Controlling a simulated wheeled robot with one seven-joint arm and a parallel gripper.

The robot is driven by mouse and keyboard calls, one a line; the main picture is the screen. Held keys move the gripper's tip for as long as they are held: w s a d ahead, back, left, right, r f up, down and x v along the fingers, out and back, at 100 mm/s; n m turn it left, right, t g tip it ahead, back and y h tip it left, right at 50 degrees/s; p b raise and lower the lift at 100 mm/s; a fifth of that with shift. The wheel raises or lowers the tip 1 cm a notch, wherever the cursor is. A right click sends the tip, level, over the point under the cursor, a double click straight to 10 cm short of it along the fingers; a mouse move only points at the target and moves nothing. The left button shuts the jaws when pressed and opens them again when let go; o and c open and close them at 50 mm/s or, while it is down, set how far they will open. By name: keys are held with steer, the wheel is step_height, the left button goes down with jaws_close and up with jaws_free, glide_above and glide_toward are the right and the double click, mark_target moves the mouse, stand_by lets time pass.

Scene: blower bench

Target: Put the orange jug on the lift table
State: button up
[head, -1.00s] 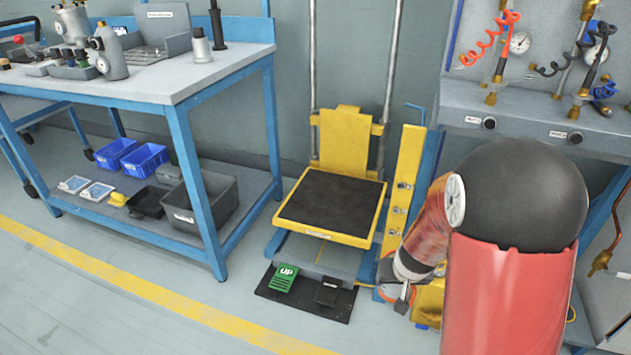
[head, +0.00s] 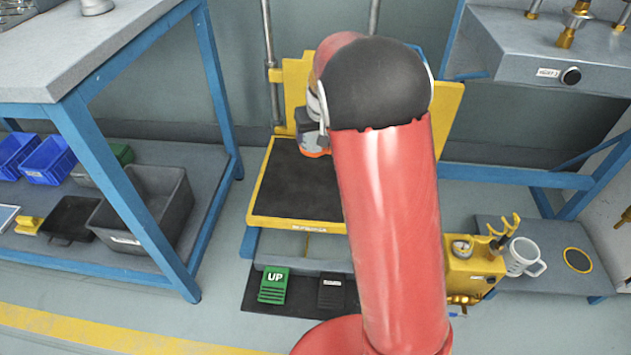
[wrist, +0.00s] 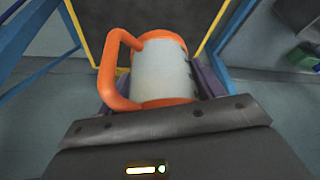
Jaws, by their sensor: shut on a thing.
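The orange jug (wrist: 112,75) fills the middle of the wrist view, with a pale grey body, orange rim and base, and a large orange handle at the left. My gripper (wrist: 162,88) is shut on it, a finger on each side. The lift table (head: 272,192) has a black top and yellow frame in the head view. Its yellow edges and dark top also show beyond the jug in the wrist view (wrist: 185,14). My arm covers the table's right part. The jug's height above the table cannot be told.
A blue-legged bench (head: 85,48) with a black bin (head: 145,215) on its shelf stands left. A green UP pedal (head: 273,286) and a dark pedal (head: 331,291) lie in front. A white mug (head: 522,258) and yellow fixture (head: 473,268) stand right.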

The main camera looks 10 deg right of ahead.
step_height(320, 180, down, 17)
steer(key=b, duration=0.3)
steer(key=shift+f, duration=0.15)
steer(key=shift+f, duration=0.1)
steer(key=shift+f+b, duration=0.15)
steer(key=shift+b, duration=0.15)
steer(key=o, duration=1.1)
